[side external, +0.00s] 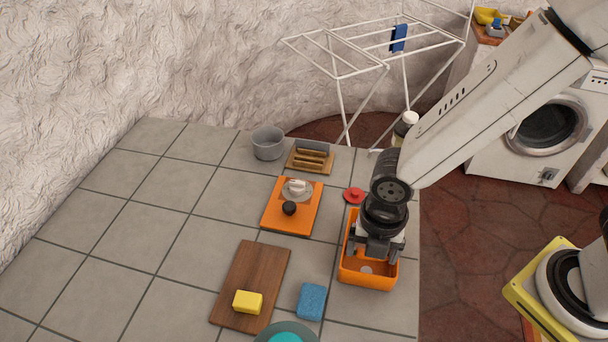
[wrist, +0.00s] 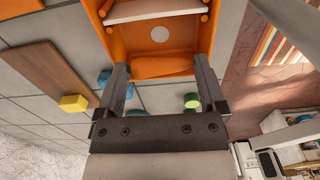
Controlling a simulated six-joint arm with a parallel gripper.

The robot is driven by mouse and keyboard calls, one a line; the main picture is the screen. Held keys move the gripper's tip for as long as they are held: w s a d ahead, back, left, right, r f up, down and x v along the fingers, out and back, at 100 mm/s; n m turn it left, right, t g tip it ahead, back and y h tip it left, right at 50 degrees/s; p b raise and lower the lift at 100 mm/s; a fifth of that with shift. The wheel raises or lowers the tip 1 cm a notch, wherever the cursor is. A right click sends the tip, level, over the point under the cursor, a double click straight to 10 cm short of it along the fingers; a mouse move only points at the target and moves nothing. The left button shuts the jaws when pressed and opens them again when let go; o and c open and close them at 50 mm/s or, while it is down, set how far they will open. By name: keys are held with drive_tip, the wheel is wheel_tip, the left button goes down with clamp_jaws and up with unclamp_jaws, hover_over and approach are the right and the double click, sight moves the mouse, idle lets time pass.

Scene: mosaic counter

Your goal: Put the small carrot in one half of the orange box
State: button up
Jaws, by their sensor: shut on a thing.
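The orange box (side external: 386,280) stands near the counter's right edge in the side view, and it also shows at the top of the wrist view (wrist: 195,30). A pale divider bar (wrist: 150,11) crosses it. The half nearer the side camera shows a white round spot (wrist: 160,34) on its floor. My gripper (side external: 376,254) points down over the box, with its fingers apart at the width of what they hold. An orange piece (wrist: 165,67) spans between the fingertips in the wrist view. It looks like the small carrot, but its colour blends with the box. The far half is mostly hidden by my arm.
A brown board (side external: 255,265) with a yellow block (side external: 248,302), a blue sponge (side external: 311,301) and a teal dish (side external: 287,334) lie left of the box. An orange board (side external: 275,220), red lid (side external: 354,195) and grey pot (side external: 268,143) are farther back. The far-left counter is clear.

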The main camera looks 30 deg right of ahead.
idle(0.4)
drive_tip(key=o, duration=0.9)
drive_tip(key=shift+r, duration=0.1)
drive_tip(key=shift+r, duration=3.4)
drive_tip(key=w+d+f+m+t, duration=0.1)
drive_tip(key=d+m, duration=0.8)
drive_tip(key=m, duration=0.4)
drive_tip(key=w+d+m+t, duration=0.1)
drive_tip(key=w+d+m, duration=0.1)
drive_tip(key=d+m, duration=0.8)
drive_tip(key=m, duration=0.4)
drive_tip(key=shift+w+d+f+t, duration=0.2)
drive_tip(key=shift+f+t, duration=0.1)
drive_tip(key=shift+f, duration=0.1)
